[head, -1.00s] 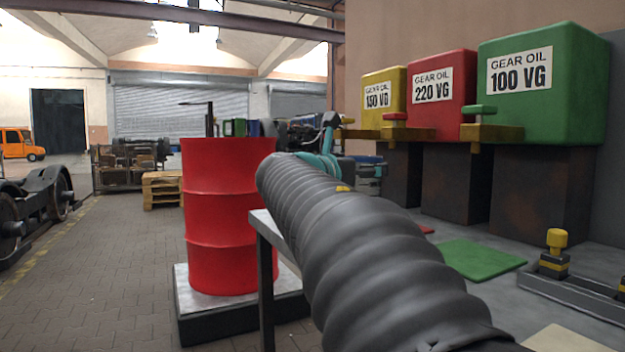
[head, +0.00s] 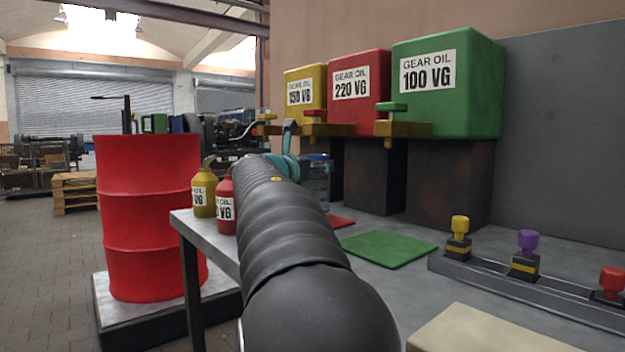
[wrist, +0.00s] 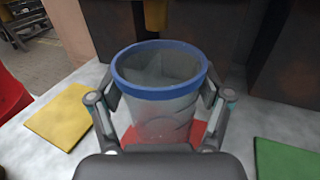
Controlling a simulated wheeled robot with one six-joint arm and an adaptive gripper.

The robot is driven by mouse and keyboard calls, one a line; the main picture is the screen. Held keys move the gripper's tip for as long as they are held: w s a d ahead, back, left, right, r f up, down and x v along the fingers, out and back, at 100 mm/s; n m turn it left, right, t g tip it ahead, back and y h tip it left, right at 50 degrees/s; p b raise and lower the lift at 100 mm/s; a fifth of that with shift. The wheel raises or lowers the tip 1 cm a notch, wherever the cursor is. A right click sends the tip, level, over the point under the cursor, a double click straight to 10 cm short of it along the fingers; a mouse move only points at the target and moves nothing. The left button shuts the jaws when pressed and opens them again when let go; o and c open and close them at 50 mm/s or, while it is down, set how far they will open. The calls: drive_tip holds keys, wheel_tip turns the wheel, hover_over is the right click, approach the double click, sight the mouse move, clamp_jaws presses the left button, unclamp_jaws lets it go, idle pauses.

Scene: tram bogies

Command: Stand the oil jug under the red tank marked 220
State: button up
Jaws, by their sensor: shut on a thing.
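The oil jug is a clear vessel with a blue rim (wrist: 125,72), upright in the wrist view. It also shows partly behind my arm in the head view (head: 320,192). My gripper (wrist: 160,97) is shut on it, one finger on each side. A red mat (wrist: 193,128) lies below and behind the jug; I cannot tell whether the jug touches it. The red tank marked 220 (head: 370,112) stands on a dark pedestal between the yellow and green tanks. My arm hides most of the gripper in the head view.
A yellow mat (wrist: 62,118) and a green mat (head: 388,248) lie on either side. Yellow (head: 203,198) and red (head: 226,212) oil bottles stand at the table's left, near a red drum (head: 150,220). A rail with coloured knobs (head: 520,285) is at right.

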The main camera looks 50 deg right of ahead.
drive_tip(key=shift+f+b, duration=0.65)
drive_tip(key=shift+f, duration=0.45)
drive_tip(key=shift+f, duration=0.15)
drive_tip(key=o, duration=1.7)
drive_tip(key=shift+a, duration=0.15)
drive_tip(key=v, duration=1.1)
drive_tip(key=shift+s+a, duration=0.2)
drive_tip(key=shift+a, duration=0.15)
